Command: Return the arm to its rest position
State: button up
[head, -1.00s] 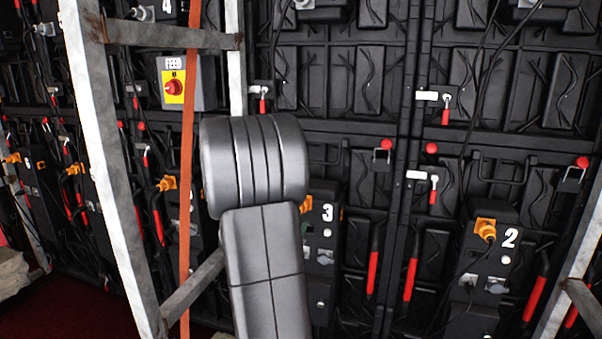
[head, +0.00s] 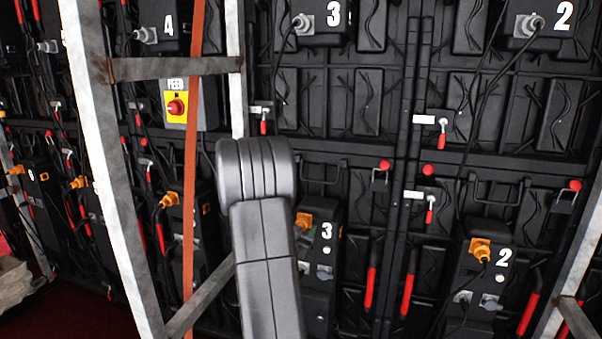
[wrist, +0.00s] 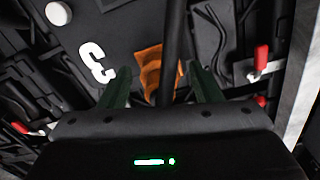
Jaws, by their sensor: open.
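My gripper (wrist: 158,72) is open in the wrist view, with its two dark green fingers apart. An orange connector (wrist: 153,72) and a dark cable (wrist: 172,35) show between the fingers; I cannot tell how far beyond them they are. They are by a dark box marked 3 (wrist: 88,30). In the head view my grey arm (head: 265,250) rises from the bottom in front of the wall and hides its own end, so the gripper is not seen there. The lower box marked 3 (head: 318,285) stands just right of the arm.
A metal frame post (head: 110,180) and crossbar (head: 175,67) stand left, with an orange strap (head: 192,130). Another post (head: 580,250) stands right. A yellow panel with a red switch (head: 176,106) and lower box 2 (head: 480,275) are on the wall.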

jog(key=n+p, duration=0.2)
jog(key=p, duration=0.1)
jog(key=shift+r+n, duration=0.2)
jog(key=shift+n, duration=0.1)
jog(key=v, duration=1.3)
jog(key=shift+s, duration=0.25)
jog(key=shift+f, duration=0.15)
